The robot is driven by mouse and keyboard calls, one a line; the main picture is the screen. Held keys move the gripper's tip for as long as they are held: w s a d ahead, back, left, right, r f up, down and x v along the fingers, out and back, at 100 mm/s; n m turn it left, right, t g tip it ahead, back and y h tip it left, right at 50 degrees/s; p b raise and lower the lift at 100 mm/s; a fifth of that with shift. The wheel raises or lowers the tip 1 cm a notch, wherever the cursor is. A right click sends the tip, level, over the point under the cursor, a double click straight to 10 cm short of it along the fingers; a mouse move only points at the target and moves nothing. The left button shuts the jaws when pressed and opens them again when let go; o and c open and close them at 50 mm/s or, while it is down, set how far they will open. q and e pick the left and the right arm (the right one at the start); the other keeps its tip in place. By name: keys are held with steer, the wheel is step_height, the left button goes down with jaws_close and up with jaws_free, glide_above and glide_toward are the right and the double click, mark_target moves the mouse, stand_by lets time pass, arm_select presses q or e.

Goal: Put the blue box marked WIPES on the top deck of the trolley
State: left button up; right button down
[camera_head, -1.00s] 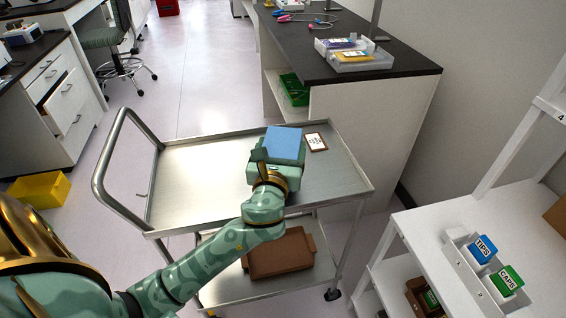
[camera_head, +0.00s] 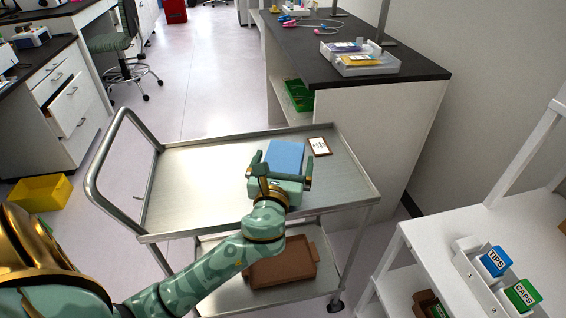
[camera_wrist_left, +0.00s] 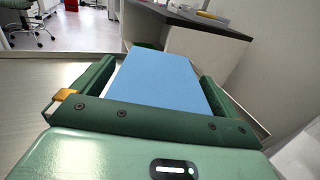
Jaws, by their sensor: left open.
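A plain blue box (camera_head: 284,157) sits on the top deck (camera_head: 195,190) of the metal trolley, toward its right side. No lettering shows on the faces in view. My left gripper (camera_head: 282,172) is open, with its fingers on either side of the box's near part. In the left wrist view the blue box (camera_wrist_left: 160,85) lies between the two green fingers, with a gap at the right finger. Whether the left finger touches it I cannot tell. My right gripper is not in view.
A small framed card (camera_head: 319,146) lies on the deck right of the box. A brown tray (camera_head: 283,265) is on the lower deck. A white shelf at right holds boxes marked TIPS (camera_head: 496,261) and CAPS (camera_head: 522,295). The deck's left half is clear.

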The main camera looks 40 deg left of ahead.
arm_select(q)
steer(key=p+v, duration=0.2)
steer(key=v, duration=1)
